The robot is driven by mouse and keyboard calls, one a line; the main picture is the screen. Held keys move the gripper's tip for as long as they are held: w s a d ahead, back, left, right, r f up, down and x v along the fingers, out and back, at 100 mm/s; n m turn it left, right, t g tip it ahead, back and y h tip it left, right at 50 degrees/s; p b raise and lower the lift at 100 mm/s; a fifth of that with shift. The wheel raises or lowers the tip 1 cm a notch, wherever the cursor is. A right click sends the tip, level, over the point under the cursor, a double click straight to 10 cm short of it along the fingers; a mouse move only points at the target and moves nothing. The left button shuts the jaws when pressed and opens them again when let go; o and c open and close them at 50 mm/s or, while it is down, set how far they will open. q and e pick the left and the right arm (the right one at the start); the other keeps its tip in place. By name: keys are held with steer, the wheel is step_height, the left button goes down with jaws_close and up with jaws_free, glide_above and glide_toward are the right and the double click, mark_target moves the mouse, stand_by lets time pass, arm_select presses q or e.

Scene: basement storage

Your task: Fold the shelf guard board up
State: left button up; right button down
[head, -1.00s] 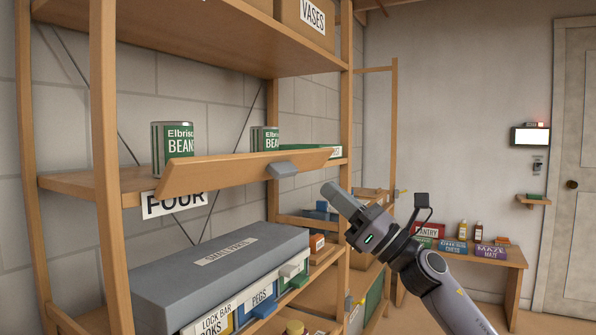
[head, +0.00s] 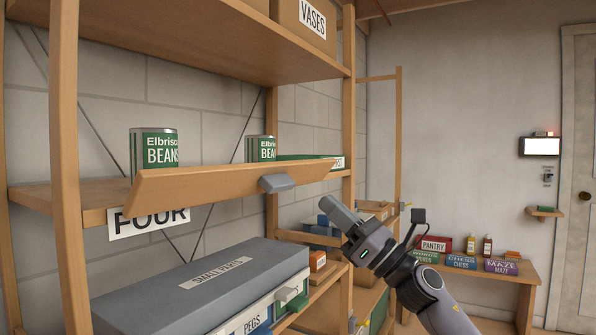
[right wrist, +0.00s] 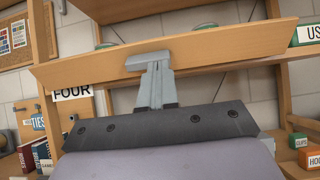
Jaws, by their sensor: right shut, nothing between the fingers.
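The shelf guard board (head: 215,187) is a long wooden plank along the front of the middle shelf (head: 95,193). It leans outward at an angle and hides part of the shelf edge. A grey tab (head: 277,183) is fixed on its face. In the right wrist view the board (right wrist: 220,44) spans the top, with the tab (right wrist: 149,60) just beyond my fingers. My right gripper (head: 328,198) is shut and empty, to the right of the tab and slightly below it. It looks apart from the tab in the head view. My left gripper is not in view.
Bean cans (head: 154,151) and a green box stand behind the board. A grey Small Parts case (head: 205,285) sits on the shelf below. A wooden upright (head: 348,120) stands near my right gripper. A small table (head: 520,268) with game boxes is at the right.

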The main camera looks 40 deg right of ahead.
mark_target(287, 166)
steer(key=p+x, duration=0.3)
steer(key=x, duration=0.6)
steer(key=shift+w+r, duration=0.1)
steer(key=shift+w, duration=0.1)
steer(key=shift+a, duration=0.1)
